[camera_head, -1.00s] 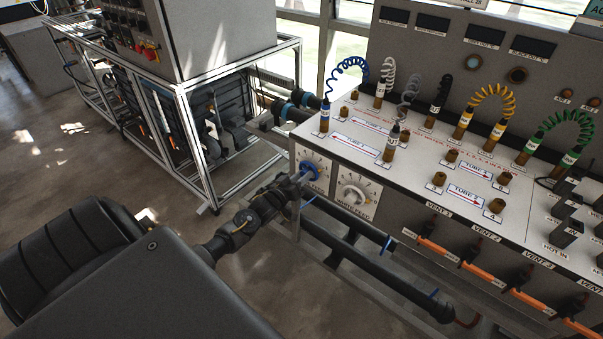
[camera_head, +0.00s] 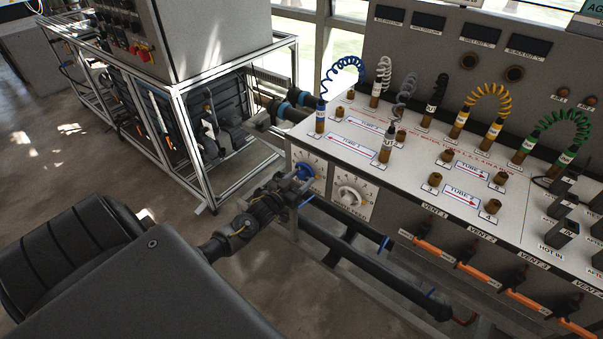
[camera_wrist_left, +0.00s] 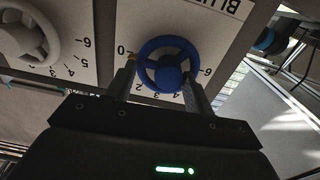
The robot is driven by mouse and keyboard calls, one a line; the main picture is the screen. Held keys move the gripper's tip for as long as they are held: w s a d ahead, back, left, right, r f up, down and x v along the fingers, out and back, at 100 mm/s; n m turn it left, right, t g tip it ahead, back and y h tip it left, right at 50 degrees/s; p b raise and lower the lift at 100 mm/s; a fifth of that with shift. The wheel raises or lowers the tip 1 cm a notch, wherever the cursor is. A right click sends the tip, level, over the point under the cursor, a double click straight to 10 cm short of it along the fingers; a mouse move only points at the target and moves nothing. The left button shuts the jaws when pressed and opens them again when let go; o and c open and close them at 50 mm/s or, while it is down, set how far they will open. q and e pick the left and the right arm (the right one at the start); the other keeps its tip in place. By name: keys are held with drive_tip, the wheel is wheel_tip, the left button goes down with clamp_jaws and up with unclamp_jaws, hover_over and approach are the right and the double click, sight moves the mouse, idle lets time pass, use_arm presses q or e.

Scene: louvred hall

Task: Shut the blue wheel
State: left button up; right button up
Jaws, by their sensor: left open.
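The blue wheel (camera_head: 305,170) is a small round handwheel on a white numbered dial plate at the left end of the panel front. In the left wrist view the blue wheel (camera_wrist_left: 168,62) shows as a ring with spokes, and the dial appears upside down. My left gripper (camera_head: 296,184) is close in front of it. In the left wrist view the fingers of my left gripper (camera_wrist_left: 160,78) are apart, one on each side of the wheel. Whether they touch its rim I cannot tell. A small orange mark shows by one finger near the 0. My right gripper is not in view.
A white wheel (camera_head: 352,198) on a similar dial sits just right of the blue one. Dark pipes (camera_head: 365,262) run below the panel. Orange-handled vent valves (camera_head: 434,251) line its front. A metal-framed machine (camera_head: 200,110) stands at the left.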

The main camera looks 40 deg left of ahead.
sight(300, 176)
use_arm(q)
drive_tip(key=shift+s+a+r, duration=0.2)
drive_tip(key=shift+s, duration=0.25)
drive_tip(key=s, duration=0.1)
drive_tip(key=s+p, duration=0.1)
drive_tip(key=s, duration=0.2)
drive_tip(key=shift+a+f+p, duration=0.1)
drive_tip(key=shift+a+p, duration=0.15)
drive_tip(key=shift+p, duration=0.15)
drive_tip(key=shift+s+f, duration=0.2)
drive_tip(key=shift+s, duration=0.05)
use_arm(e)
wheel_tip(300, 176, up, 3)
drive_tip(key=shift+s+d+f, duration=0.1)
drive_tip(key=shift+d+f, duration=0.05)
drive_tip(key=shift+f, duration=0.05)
use_arm(q)
drive_tip(key=s+b, duration=0.1)
drive_tip(key=s, duration=0.9)
drive_tip(key=shift+s+d, duration=0.15)
drive_tip(key=shift+s, duration=0.25)
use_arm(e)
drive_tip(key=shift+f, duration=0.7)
